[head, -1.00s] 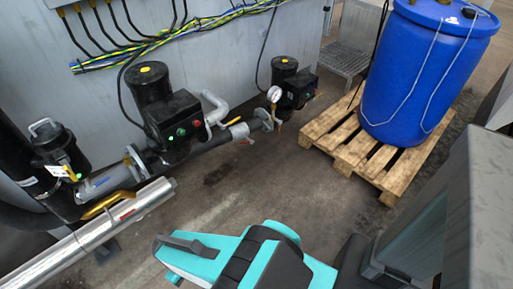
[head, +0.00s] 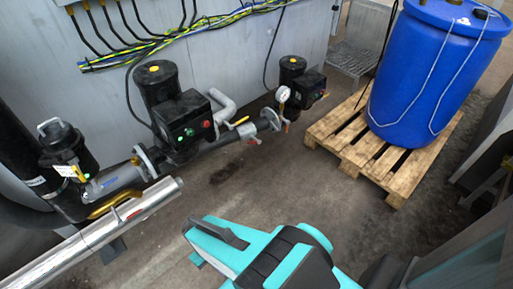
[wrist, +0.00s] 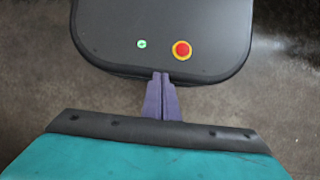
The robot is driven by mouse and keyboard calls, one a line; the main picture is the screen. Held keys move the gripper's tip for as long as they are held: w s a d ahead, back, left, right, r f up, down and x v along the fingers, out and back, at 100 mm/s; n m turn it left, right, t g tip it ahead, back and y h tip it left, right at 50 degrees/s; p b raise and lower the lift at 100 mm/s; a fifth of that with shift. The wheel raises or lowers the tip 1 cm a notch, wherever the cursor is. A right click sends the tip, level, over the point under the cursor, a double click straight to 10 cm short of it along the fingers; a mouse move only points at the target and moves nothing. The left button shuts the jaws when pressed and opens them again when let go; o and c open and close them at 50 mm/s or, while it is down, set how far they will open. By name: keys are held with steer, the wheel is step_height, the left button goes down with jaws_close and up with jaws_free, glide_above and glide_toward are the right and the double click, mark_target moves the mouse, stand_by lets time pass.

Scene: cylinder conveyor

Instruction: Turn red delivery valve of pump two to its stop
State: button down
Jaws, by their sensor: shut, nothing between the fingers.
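In the head view, two black pumps stand along the grey wall on a pipe line: a nearer one (head: 178,115) and a farther one (head: 298,85). Which is pump two I cannot tell. Between them a small valve (head: 248,131) on the pipe shows a yellow lever and a tiny red part; its detail is too small to read. No valve shows in the wrist view. My gripper's fingers cannot be made out in the head view.
A pressure gauge (head: 283,94) stands by the farther pump. A blue drum (head: 425,75) is on a wooden pallet (head: 340,147) at right. A shiny pipe (head: 125,220) runs across the lower left, with a black filter-like vessel (head: 67,150) behind it. The floor between is clear.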

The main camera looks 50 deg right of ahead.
steer(key=w+d+f+n+t+h+b, duration=0.2)
steer(key=w+d+f+t+b, duration=0.25)
steer(key=w+d, duration=0.55)
steer(key=w+d+f+n+t+h+b, duration=0.15)
steer(key=w+d+f+t+b, duration=0.3)
steer(key=w+d, duration=0.55)
steer(key=w+d+r+n+t+h+b, duration=0.1)
steer(key=w+d+n+t+b, duration=0.3)
steer(key=d, duration=0.5)
steer(key=w+d+n+t+h+b, duration=0.1)
steer(key=w+d+n+b, duration=0.1)
steer(key=w+d+b, duration=0.45)
steer(key=d+r+n+t+h+b, duration=0.1)
steer(key=d+r+n+t+b, duration=0.3)
steer(key=d, duration=0.6)
steer(key=s+d+r+n+t+y+b, duration=0.2)
steer(key=s+d+n+t+y+b, duration=0.2)
steer(key=s+n, duration=0.4)
steer(key=d+n+t+b, duration=0.1)
steer(key=n+b, duration=0.1)
steer(key=n, duration=0.2)
steer(key=shift+s+d+r+t, duration=0.15)
steer(key=shift+d+r+t, duration=0.05)
steer(key=shift+d+t, duration=0.1)
